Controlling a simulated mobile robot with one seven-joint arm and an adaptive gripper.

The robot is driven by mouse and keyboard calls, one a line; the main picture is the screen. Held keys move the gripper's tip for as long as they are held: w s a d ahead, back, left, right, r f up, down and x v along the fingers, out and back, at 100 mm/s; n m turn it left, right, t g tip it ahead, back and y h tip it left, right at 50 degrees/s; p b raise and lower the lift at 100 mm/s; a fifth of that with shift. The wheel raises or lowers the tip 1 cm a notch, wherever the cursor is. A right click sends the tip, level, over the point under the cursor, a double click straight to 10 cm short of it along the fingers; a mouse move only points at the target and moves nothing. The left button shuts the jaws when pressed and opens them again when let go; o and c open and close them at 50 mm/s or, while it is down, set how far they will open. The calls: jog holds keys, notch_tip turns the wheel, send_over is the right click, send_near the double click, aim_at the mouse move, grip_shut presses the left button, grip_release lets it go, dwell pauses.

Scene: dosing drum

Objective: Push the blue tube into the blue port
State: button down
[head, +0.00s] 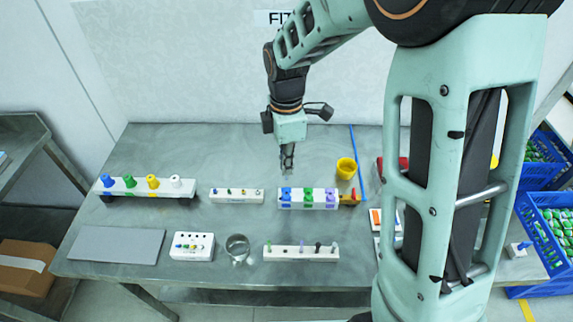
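My gripper (287,168) points down just above and behind a white block (308,207) with blue, green and purple pieces on it. The blue piece (286,194) is nearly below the fingertips. The fingers look close together, but they are too small to tell whether they are open, shut or holding anything. A long thin blue rod (357,162) lies at the right back of the table. A blue capped piece (107,181) stands at the left end of a white rack (150,190). I cannot tell which blue thing is the tube or the port.
A yellow cup (346,168) stands right of my gripper. White blocks with small pegs (237,195), (300,253) and a white box with coloured knobs (192,246) are nearby. Blue crates (545,235) stand at right.

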aim_at(286, 178)
jog(key=shift+f+b, duration=2)
jog(key=shift+f, duration=0.75)
jog(key=shift+f+b, duration=0.8)
jog(key=shift+f, duration=0.7)
jog(key=c, duration=2.1)
grip_release()
jog(key=shift+r, duration=0.15)
notch_tip(286, 178, up, 12)
jog(key=shift+f, duration=0.1)
jog(key=shift+w, duration=0.1)
